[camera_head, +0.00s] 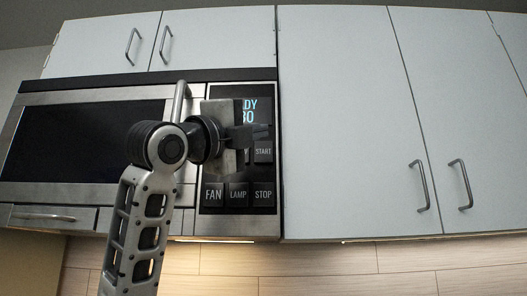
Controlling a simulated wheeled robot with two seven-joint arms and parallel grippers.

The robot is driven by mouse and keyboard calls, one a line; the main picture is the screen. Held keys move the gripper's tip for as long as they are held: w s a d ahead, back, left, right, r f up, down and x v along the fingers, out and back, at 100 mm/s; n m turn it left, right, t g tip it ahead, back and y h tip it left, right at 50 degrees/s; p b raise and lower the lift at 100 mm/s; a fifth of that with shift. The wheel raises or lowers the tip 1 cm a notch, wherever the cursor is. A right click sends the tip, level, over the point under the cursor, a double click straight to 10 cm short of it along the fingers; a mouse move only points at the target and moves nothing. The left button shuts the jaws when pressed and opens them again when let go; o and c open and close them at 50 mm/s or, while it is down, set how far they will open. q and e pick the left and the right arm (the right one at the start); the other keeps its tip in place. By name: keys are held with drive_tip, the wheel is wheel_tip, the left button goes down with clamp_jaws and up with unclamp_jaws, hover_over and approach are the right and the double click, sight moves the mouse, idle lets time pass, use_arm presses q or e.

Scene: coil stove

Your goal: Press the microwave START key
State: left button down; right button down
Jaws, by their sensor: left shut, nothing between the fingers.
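The microwave (85,135) is mounted under the upper cabinets at the left. Its control panel (240,209) shows FAN, LAMP and STOP keys along the bottom. The START key (263,152) shows at the panel's right side, above STOP. My left gripper (265,133) is shut and empty in front of the panel, with its fingertips just above the START key in the picture. I cannot tell whether it touches the panel. The gripper and wrist hide the keys left of START and part of the lit display (248,107). My right gripper is not in view.
The microwave's vertical handle (180,100) is close behind my left arm. White upper cabinets (340,120) with metal handles fill the right side. A lit wood-look backsplash (320,260) runs below. The space in front of the right cabinets looks clear.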

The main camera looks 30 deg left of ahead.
sight(272, 145)
use_arm(q)
drive_tip(key=w+a, duration=0.1)
drive_tip(key=w, duration=0.1)
drive_tip(key=w+a, duration=0.1)
drive_tip(key=w, duration=0.1)
drive_tip(key=w+a, duration=0.2)
drive_tip(key=shift+w, duration=0.15)
drive_tip(key=shift+w, duration=0.1)
idle(1.9)
drive_tip(key=shift+w+a, duration=0.15)
drive_tip(key=shift+w, duration=0.1)
